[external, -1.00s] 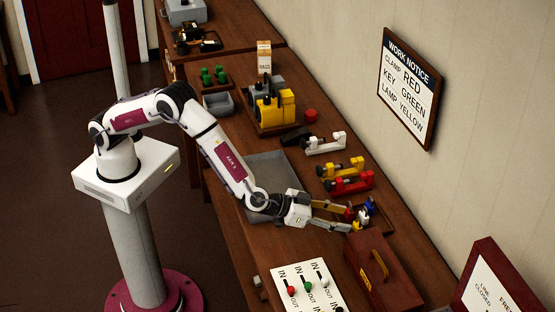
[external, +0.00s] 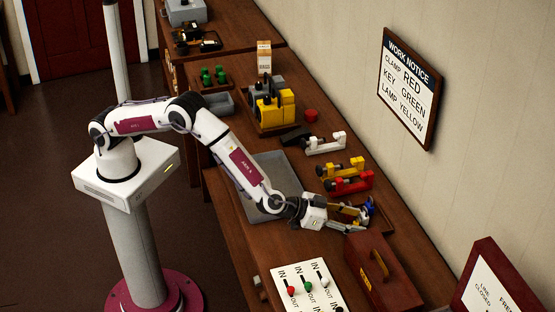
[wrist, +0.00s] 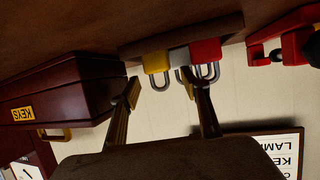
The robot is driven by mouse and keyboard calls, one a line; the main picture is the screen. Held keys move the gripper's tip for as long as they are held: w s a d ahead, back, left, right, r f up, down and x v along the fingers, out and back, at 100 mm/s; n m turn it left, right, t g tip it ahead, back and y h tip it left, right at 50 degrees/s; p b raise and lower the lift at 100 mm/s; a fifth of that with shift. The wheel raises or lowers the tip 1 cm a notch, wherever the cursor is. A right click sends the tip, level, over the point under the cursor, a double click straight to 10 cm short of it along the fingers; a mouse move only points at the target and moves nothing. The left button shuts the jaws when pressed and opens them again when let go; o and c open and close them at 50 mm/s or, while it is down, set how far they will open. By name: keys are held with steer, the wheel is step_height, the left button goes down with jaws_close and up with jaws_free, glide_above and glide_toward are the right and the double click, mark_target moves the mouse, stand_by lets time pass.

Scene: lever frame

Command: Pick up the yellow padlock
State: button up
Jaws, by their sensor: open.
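The yellow padlock (wrist: 156,62) stands on a dark wooden tray (wrist: 225,26) in the wrist view, which looks upside down, so its shackle points down in the picture. A pale padlock (wrist: 180,57) is right beside it and a red padlock (wrist: 206,50) beyond that. My gripper (wrist: 162,82) is open and empty, with one finger left of the yellow padlock and the other in front of the pale and red ones. In the external view my gripper (external: 348,214) is at the tray, near a blue item (external: 370,208); the yellow padlock cannot be made out there.
A dark red key box (wrist: 62,90) stands close to the left finger; it also shows in the external view (external: 378,268). Red (external: 350,183), yellow (external: 342,168) and white clamps (external: 325,144) stand further back. A grey tray (external: 272,185) lies under my arm.

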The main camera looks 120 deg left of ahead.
steer(key=c, duration=1.2)
steer(key=shift+r, duration=0.15)
step_height(320, 180, up, 10)
stand_by(0.5)
